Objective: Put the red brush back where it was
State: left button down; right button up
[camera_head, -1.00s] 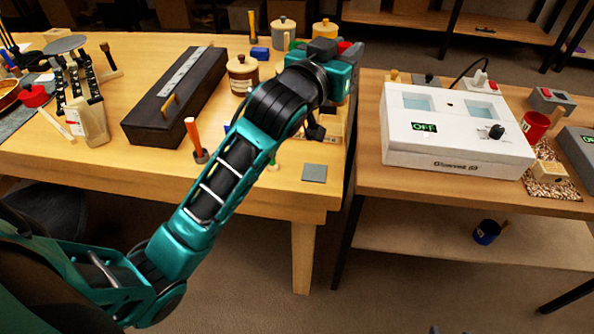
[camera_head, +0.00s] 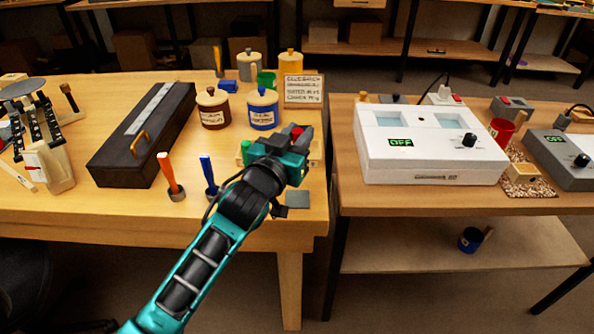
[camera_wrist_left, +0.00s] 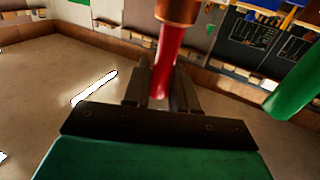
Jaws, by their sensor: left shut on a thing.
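My left gripper (camera_head: 299,143) is over the right end of the wooden bench (camera_head: 60,205). In the left wrist view its two dark fingers (camera_wrist_left: 160,92) are shut on the red brush (camera_wrist_left: 166,62), around its glossy red handle. A copper-coloured band shows at the top of that view. In the head view only a small red bit of the brush (camera_head: 297,131) shows; the gripper hides the rest. A wooden rack (camera_head: 315,150) is partly hidden behind the gripper. My right gripper is not in view.
An orange-handled tool (camera_head: 167,172) and a blue-handled tool (camera_head: 207,170) stand in small holders left of my arm. Brown (camera_head: 213,115) and blue (camera_head: 263,117) lidded jars stand behind. A grey square (camera_head: 298,199) lies near the front edge. A white OFF device (camera_head: 430,155) stands on the right table.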

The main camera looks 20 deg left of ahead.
pick_arm(q)
jog(key=shift+f, duration=1.55)
notch_tip(320, 180, down, 4)
jog(key=shift+r+b, duration=0.2)
jog(key=shift+b, duration=0.6)
jog(key=shift+f, duration=0.15)
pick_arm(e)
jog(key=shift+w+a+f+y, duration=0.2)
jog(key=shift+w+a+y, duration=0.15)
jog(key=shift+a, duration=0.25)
pick_arm(q)
jog(key=shift+f, duration=0.15)
jog(key=c, duration=0.9)
grip_release()
